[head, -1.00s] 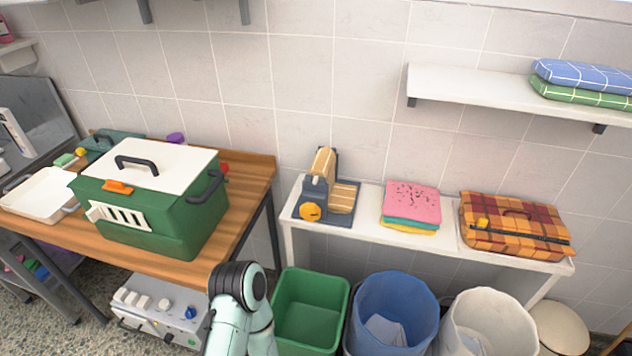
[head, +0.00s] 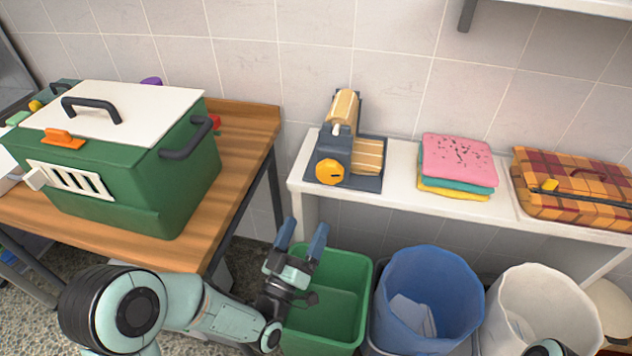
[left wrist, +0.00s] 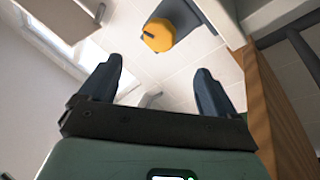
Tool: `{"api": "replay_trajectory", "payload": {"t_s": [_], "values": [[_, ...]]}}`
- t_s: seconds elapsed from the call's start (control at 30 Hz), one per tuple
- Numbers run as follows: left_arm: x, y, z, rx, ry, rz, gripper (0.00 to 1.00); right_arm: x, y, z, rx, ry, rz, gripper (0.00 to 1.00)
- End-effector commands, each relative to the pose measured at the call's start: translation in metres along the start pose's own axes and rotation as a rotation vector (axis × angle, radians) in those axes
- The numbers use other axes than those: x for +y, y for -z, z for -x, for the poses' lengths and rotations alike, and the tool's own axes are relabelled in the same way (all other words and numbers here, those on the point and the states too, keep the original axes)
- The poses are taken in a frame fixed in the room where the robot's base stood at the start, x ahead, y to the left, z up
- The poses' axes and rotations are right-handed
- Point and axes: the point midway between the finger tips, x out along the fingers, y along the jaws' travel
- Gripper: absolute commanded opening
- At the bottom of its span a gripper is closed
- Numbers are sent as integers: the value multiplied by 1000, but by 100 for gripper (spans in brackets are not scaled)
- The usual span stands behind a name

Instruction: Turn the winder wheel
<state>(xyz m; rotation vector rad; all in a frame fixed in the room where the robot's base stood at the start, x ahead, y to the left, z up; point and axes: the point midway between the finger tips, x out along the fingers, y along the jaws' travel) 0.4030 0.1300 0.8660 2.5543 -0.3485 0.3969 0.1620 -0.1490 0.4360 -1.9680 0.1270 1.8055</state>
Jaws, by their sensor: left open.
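The winder (head: 346,150) stands at the left end of the white bench, with a grey base and a tan roll. Its yellow-orange winder wheel (head: 330,172) faces front and has a dark mark on it. The wheel also shows at the top middle of the left wrist view (left wrist: 158,35), beyond the fingers. My left gripper (head: 303,236) is open and empty, below and in front of the wheel and apart from it, over the green bin. Its two fingers (left wrist: 154,88) stand wide apart. My right gripper is not in view; a small part of an arm shows at the bottom right.
A wooden table (head: 245,150) with a green kennel (head: 130,170) stands left. Folded towels (head: 457,160) and a plaid case (head: 570,186) lie right of the winder on the white bench (head: 403,180). Green (head: 345,300), blue (head: 430,285) and white bins (head: 540,300) stand below.

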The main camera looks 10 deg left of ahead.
Motion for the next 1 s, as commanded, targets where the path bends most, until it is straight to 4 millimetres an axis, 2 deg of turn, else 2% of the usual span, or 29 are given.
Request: {"api": "replay_trajectory", "payload": {"t_s": [0.4, 0.53, 0.73, 1.0], "values": [[0, 0, -83, -2, 1, 0, 90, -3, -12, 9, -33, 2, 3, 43], [0, 0, -104, -2, 3, 0, 90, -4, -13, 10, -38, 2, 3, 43], [-1, -2, -122, -4, 3, 1, 90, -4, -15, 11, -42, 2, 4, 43], [-1, -2, -125, -5, 4, 1, 90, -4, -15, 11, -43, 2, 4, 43]]}}
